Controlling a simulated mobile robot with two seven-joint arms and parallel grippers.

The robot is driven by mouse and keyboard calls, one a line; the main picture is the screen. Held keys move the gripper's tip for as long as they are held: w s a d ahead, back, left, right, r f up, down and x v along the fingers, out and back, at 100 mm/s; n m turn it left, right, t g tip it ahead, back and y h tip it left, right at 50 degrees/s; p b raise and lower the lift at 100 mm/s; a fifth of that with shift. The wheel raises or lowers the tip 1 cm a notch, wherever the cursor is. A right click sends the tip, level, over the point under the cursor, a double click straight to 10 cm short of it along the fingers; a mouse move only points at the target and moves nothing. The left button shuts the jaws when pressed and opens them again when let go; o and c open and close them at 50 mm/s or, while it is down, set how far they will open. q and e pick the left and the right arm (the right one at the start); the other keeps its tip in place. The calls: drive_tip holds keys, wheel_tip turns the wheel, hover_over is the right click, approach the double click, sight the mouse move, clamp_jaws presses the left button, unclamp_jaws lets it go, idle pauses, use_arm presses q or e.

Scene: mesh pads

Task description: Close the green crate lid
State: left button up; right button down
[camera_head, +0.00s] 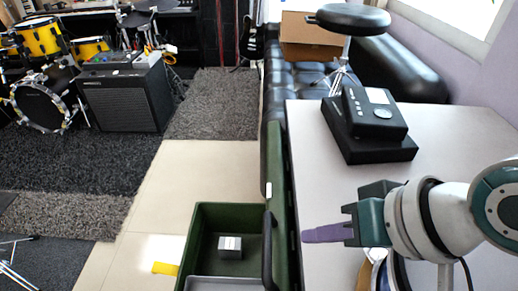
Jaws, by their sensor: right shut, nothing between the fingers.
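The green crate (194,243) stands at the bottom centre, with its open top facing up. Its green lid (276,165) appears as a raised narrow panel along the crate's right side, beside the table edge, so the lid is open. A dark handle (268,245) shows at the crate's right side. My right gripper (308,236) comes in from the right over the table, just right of the lid. Its purple fingers are together and empty, pointing left; I cannot tell whether they touch the lid. My left gripper is not in view.
A small grey box (230,242) lies inside the crate. The pale table (310,135) bears a black device (372,115) at the back. A round black stool (350,19), a cardboard box (308,32) and drums (40,38) are behind. Open floor lies left of the crate.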

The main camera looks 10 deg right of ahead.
drive_tip(key=b, duration=0.3)
hover_over(285, 255)
drive_tip(key=f, duration=0.6)
drive_tip(key=shift+s+d, duration=0.15)
drive_tip(key=shift+s, duration=0.1)
drive_tip(key=shift+w+f, duration=0.2)
drive_tip(key=shift+f, duration=0.05)
